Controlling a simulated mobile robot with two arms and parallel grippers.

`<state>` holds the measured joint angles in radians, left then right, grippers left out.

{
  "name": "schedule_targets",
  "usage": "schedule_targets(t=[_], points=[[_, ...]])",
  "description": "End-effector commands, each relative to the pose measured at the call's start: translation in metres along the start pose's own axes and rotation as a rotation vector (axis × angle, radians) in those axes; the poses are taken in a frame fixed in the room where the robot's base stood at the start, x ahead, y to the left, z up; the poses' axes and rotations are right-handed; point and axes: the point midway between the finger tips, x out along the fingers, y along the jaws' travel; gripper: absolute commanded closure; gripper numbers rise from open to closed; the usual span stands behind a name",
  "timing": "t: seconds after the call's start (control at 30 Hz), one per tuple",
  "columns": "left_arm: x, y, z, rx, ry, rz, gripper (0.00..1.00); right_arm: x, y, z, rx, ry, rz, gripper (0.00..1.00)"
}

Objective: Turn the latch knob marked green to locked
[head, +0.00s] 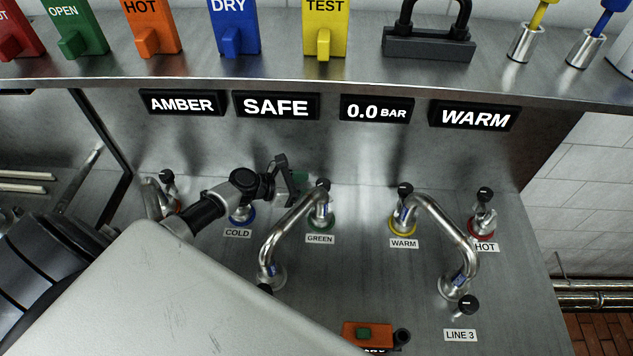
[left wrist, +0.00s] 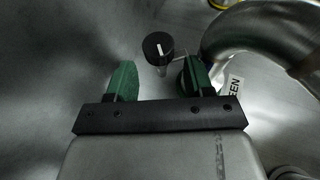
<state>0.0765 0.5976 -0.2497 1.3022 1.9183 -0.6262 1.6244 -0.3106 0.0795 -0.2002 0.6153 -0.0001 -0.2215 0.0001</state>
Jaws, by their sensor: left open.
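The latch knob marked green (head: 323,184) is a small black knob on top of a metal stem with a green base ring, above a label reading GREEN (head: 320,238). In the left wrist view the black knob (left wrist: 158,47) shows a white mark pointing roughly up the picture. My left gripper (head: 295,187) is open, with green pads, just left of this knob in the head view. In the left wrist view the gripper (left wrist: 158,66) has the knob between and slightly beyond its fingertips, with no clear contact. My right gripper is not in view.
A bent steel pipe (head: 294,228) runs from the green fitting forward, close to my gripper. Other knobs stand at COLD, WARM (head: 404,189), HOT (head: 484,193) and LINE 3 (head: 467,303). An orange block (head: 353,328) lies at the front. A shelf with displays (head: 276,106) is behind.

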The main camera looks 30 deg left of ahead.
Motion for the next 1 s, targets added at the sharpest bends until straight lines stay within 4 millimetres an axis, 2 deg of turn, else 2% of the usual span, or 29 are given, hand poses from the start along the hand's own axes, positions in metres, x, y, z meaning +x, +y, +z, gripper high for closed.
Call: schedule_targets(t=[0.1,0.23,0.6,0.83,1.0], points=[[0.019,0.000,0.001,-0.001,-0.002,0.001,0.48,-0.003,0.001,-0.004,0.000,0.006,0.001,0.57],[0.031,0.000,0.001,-0.001,0.000,0.001,0.48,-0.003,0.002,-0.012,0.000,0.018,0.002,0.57],[0.037,0.000,0.000,0.000,0.000,0.000,0.48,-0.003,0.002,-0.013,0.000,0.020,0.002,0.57],[0.036,0.000,0.000,0.000,0.000,0.000,0.82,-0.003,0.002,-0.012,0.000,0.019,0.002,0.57],[0.037,0.000,-0.001,0.005,0.000,-0.011,0.82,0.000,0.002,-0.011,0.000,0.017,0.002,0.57]])
